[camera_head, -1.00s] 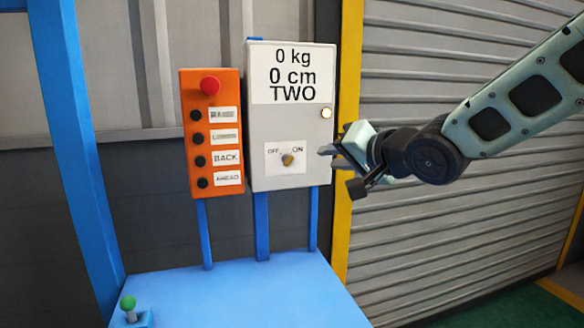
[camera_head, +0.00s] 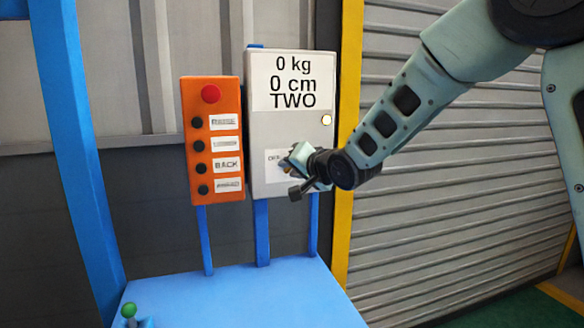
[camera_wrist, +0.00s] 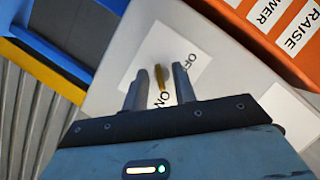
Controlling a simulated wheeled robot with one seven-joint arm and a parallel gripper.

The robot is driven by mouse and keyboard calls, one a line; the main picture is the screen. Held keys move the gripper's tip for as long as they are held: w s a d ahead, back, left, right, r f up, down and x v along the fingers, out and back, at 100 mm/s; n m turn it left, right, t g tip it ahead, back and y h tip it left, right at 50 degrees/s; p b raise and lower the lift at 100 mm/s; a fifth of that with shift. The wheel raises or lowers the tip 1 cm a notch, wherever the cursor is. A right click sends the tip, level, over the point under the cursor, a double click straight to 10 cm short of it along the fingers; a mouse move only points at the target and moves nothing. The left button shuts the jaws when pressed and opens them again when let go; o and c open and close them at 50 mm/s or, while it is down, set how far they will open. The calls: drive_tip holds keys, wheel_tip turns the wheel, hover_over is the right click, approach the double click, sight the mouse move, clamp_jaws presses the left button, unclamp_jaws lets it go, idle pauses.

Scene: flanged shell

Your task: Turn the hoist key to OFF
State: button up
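The grey hoist box (camera_head: 292,125) has a white label (camera_wrist: 154,58) with OFF and ON on it. The brass hoist key (camera_wrist: 160,76) sticks out of this label. In the wrist view ON is below the key and OFF is to its upper right. My gripper (camera_wrist: 159,74) is open, with one finger on each side of the key and visible gaps. In the head view my gripper (camera_head: 289,166) is in front of the label. It hides the key and the ON mark there; part of OFF still shows.
The orange button panel (camera_head: 212,140) with a red button is just left of the box; it also shows at the upper right of the wrist view (camera_wrist: 262,20). A blue platform (camera_head: 240,295) lies below. A grey shutter (camera_head: 450,220) stands to the right.

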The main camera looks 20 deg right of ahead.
clamp_jaws()
drive_tip(key=shift+b, duration=0.35)
drive_tip(key=shift+a+r+n+h+p, duration=0.1)
drive_tip(key=shift+n+h+p, duration=1.6)
drive_tip(key=shift+p, duration=1.45)
drive_tip(key=shift+a+f+n+h+p, duration=0.15)
drive_tip(key=shift+n+h+p, duration=0.8)
drive_tip(key=shift+n+p, duration=1.8)
drive_tip(key=shift+a+r+n+h+p, duration=0.15)
drive_tip(key=shift+n+h+p, duration=1.35)
drive_tip(key=shift+p, duration=2.05)
drive_tip(key=shift+n, duration=0.25)
